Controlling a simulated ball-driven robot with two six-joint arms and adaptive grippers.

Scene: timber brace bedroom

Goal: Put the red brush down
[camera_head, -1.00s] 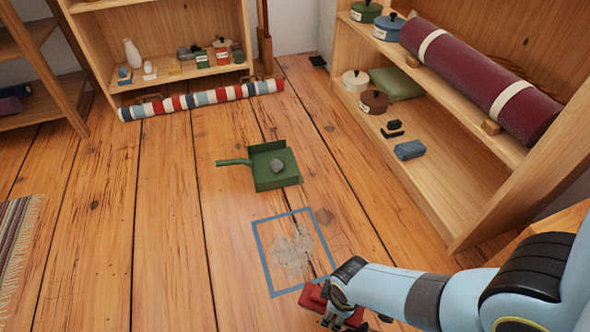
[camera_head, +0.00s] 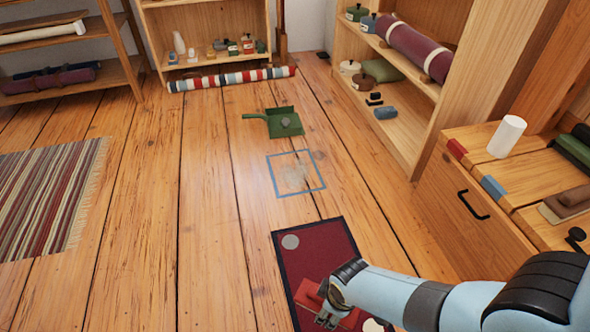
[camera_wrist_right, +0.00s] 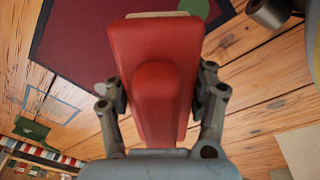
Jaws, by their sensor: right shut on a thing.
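The red brush (camera_head: 311,295) is in my right gripper (camera_head: 328,312), over a dark red mat (camera_head: 318,246) with a black border. In the right wrist view the red brush (camera_wrist_right: 155,80) fills the middle, with the fingers of my right gripper (camera_wrist_right: 158,100) closed on both its sides. That view also shows part of the red mat (camera_wrist_right: 75,45) beyond the brush. I cannot tell whether the brush touches the mat. My left gripper is not in view.
A grey disc (camera_head: 290,242) and a cream round shape (camera_head: 373,325) are on the mat. A blue-outlined square (camera_head: 296,192) with a dusty patch and a green dustpan (camera_head: 284,122) are on the floor beyond. A wooden drawer unit (camera_head: 462,213) stands at right, a striped rug (camera_head: 45,198) at left.

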